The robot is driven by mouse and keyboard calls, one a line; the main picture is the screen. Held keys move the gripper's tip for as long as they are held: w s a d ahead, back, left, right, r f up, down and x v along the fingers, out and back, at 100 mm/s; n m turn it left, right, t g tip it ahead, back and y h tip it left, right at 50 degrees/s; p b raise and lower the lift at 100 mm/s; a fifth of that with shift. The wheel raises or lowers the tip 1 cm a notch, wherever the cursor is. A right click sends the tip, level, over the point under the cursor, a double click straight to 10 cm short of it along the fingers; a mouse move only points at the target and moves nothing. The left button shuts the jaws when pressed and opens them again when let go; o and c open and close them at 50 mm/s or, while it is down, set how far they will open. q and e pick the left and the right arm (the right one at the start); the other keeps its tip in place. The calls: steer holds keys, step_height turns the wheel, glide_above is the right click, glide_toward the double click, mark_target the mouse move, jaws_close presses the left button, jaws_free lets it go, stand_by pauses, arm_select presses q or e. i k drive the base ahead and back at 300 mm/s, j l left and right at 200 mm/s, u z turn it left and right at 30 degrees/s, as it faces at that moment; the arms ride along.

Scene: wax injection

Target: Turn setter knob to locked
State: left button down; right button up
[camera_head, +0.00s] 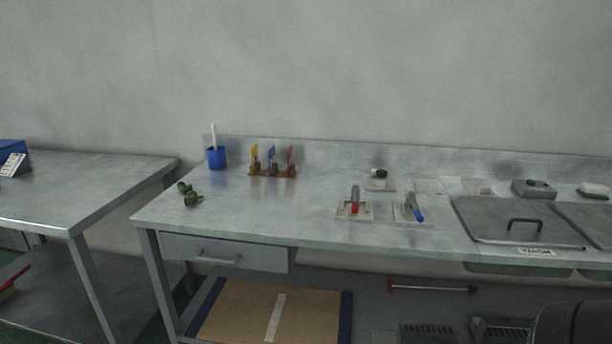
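No part is plainly marked as the setter knob. A small black and white knob-like piece (379,173) sits above a pale plate (380,185) towards the back of the metal workbench (310,210). It is too small to read a locked or unlocked mark. In front of it stand a red-tipped lever (355,200) and a blue-tipped lever (414,207), each on its own pale base plate. A grey box with small buttons (534,188) stands further right. Neither of my grippers is in view.
A metal lid with a black handle (520,226) covers the bench's right part. A blue cup (217,158), a rack of coloured tools (272,170) and a green object (189,195) are on the left. The bench between the green object and red-tipped lever is clear.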

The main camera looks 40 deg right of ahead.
mark_target(381, 173)
steer(key=z, duration=1.8)
steer(key=i+l+u, duration=0.55)
steer(key=i+j, duration=0.05)
steer(key=j, duration=0.05)
